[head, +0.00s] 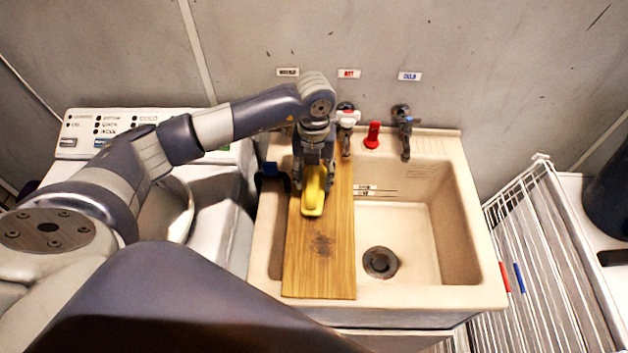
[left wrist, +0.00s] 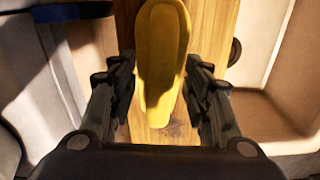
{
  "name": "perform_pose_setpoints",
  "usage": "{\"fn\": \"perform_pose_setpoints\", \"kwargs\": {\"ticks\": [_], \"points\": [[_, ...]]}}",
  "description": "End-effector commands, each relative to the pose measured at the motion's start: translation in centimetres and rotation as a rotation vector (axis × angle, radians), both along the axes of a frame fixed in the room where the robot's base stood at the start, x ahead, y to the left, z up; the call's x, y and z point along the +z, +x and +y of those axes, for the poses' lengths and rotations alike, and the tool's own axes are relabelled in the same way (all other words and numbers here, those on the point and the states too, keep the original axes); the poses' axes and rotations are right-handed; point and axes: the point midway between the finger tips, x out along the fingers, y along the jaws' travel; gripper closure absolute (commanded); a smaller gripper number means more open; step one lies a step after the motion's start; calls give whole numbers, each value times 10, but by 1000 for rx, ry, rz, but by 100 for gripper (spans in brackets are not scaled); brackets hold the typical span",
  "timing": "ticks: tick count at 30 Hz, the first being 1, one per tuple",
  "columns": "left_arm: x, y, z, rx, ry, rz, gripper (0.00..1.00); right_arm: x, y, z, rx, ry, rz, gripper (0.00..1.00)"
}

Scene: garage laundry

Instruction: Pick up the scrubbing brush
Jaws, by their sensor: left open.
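The yellow scrubbing brush (head: 313,197) lies on a wooden board (head: 320,270) that spans the left part of the sink. In the left wrist view the brush (left wrist: 162,60) runs lengthwise between the two fingers. My left gripper (head: 313,182) is open and points down over the far part of the brush, one finger on each side. In the left wrist view small gaps show between the brush and the fingers of the gripper (left wrist: 161,75). The gripper and wrist hide the far end of the brush in the head view. My right gripper is not in view.
The sink (head: 470,250) has an open basin with a drain (head: 380,262) right of the board. Taps (head: 404,130) and a red object (head: 373,135) stand along its back ledge. A washing machine (head: 225,190) is at left, a white wire rack (head: 545,250) at right.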

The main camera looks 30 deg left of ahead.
Motion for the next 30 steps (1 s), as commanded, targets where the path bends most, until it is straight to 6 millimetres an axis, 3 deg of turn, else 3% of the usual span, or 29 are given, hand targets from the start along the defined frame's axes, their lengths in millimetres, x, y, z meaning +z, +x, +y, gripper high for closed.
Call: {"fn": "perform_pose_setpoints", "kwargs": {"ticks": [9,15,16,30], "points": [[-8,0,0,0,-1,-1,55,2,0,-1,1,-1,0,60],[-7,0,0,0,-1,-1,98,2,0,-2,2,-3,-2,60],[-7,0,0,0,-1,-1,100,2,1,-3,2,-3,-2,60],[-2,1,0,0,1,-4,100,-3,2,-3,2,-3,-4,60]]}}
